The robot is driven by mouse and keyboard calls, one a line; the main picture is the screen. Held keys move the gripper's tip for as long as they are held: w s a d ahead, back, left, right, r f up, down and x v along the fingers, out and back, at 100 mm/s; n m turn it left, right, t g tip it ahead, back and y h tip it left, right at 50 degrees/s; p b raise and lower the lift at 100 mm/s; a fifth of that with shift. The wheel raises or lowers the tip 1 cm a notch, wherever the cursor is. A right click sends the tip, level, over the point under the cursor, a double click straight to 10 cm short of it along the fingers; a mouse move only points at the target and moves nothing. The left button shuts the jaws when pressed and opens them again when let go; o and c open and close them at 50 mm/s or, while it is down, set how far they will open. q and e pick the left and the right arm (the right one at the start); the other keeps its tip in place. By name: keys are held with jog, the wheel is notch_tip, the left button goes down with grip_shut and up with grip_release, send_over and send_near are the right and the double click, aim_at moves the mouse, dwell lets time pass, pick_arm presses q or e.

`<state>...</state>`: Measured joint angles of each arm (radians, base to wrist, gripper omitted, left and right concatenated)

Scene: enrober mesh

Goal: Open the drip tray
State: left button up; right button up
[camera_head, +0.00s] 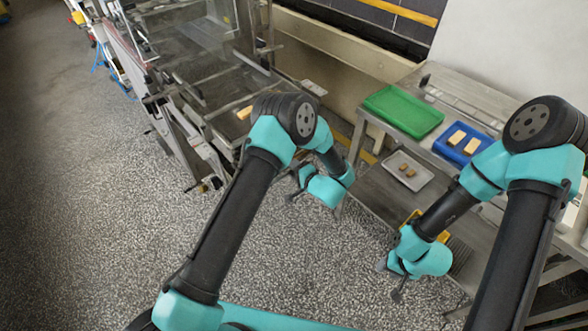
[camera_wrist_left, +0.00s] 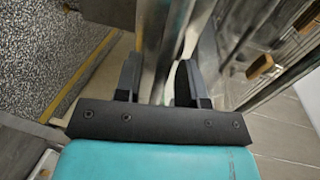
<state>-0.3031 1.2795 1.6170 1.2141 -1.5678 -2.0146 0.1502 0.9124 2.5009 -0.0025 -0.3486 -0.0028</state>
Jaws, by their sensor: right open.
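The steel enrober frame (camera_head: 178,115) stands at the upper left, with clear panels above and metal rails below. I cannot tell for sure which of its parts is the drip tray. My left gripper (camera_head: 295,187) points left toward the machine in the head view, with floor visible between them. In the left wrist view its two dark fingers (camera_wrist_left: 158,80) are apart, and a shiny metal post (camera_wrist_left: 153,40) shows between or just beyond them. I cannot tell whether they touch it. My right gripper (camera_head: 389,281) is open and empty, low beside the steel table.
A steel table (camera_head: 452,88) at the right holds a green tray (camera_head: 403,110) and a blue tray (camera_head: 463,144) with light bars. A grey tray (camera_head: 409,172) with brown pieces sits on its lower shelf. Speckled floor (camera_head: 100,230) is clear at the left.

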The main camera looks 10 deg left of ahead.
pick_arm(q)
grip_shut()
dwell(0.3)
dwell(0.3)
